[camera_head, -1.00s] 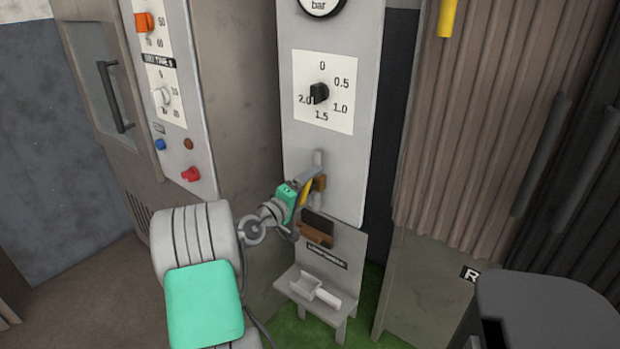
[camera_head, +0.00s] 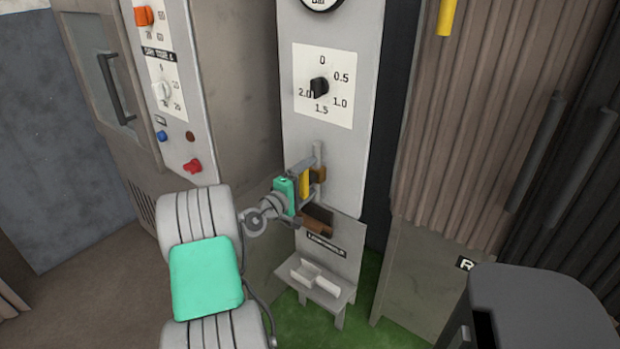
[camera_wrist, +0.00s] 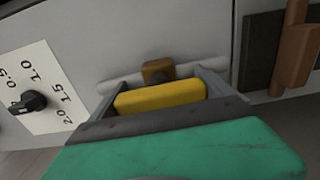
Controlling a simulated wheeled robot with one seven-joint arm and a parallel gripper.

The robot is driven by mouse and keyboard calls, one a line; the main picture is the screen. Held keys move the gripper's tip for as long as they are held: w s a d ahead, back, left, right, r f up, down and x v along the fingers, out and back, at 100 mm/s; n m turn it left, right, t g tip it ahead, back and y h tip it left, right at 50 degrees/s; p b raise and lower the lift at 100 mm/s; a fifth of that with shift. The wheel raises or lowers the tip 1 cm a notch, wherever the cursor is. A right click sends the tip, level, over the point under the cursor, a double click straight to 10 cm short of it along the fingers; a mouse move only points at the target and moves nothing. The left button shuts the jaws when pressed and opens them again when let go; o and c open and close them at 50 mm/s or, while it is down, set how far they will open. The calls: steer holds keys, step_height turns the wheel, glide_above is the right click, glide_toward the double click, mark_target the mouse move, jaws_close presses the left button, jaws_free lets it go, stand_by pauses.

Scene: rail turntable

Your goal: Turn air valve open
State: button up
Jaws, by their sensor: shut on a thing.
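The air valve has a yellow lever handle (camera_head: 305,182) in front of a small brown valve body (camera_head: 319,173) on a vertical grey pipe (camera_head: 318,153), on the panel below the dial. My gripper (camera_head: 307,179) is shut on the yellow handle. In the wrist view the handle (camera_wrist: 160,97) lies between my two fingers, in front of the valve body (camera_wrist: 158,70). It runs roughly parallel to the pipe (camera_wrist: 112,83) there. In the head view the handle looks nearly upright. My gripper hides part of the handle.
A black dial knob (camera_head: 319,87) marked up to 2.0 is above the valve. A brown block with a dark plate (camera_head: 317,219) sticks out close below my gripper. A small grey stand (camera_head: 315,286) is lower. A control panel with a red knob (camera_head: 192,166) is left.

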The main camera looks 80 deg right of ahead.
mark_target(301, 186)
steer(key=o, duration=1.1)
steer(key=shift+s, duration=0.1)
steer(key=v, duration=0.7)
steer(key=shift+a, duration=0.4)
